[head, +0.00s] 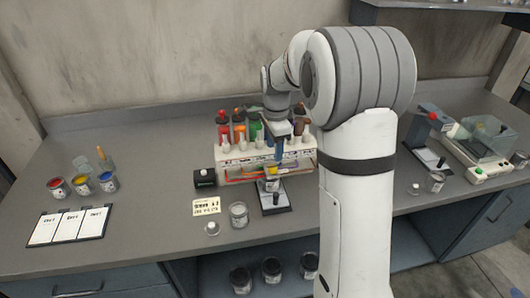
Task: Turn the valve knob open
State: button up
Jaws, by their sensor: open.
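A white dispenser rack (236,164) stands at the back middle of the counter. Several coloured canisters stand in it, including a green one (256,131), and a row of small white nozzle-like parts (225,145) runs along its front. I cannot tell which part is the valve knob; it is too small to make out or hidden behind my arm. My gripper (277,155) is open, pointing down in front of the rack's right half. I cannot tell whether it touches anything.
A black box (204,179), a label card (206,207) and a glass jar (239,214) stand near the rack. Paint cans (82,182) and a clipboard (68,227) are at left. A balance (490,145) is at right. Dark jars (271,268) sit on the shelf below.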

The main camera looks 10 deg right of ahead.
aim_at(273, 167)
jog(key=shift+w+f+m, duration=0.45)
jog(key=shift+w+m, duration=0.15)
jog(key=shift+w, duration=0.25)
jog(key=shift+w+f, duration=0.1)
jog(key=shift+f, duration=0.25)
notch_tip(273, 167, down, 7)
jog(key=shift+f+p, duration=0.1)
jog(key=shift+p, duration=0.65)
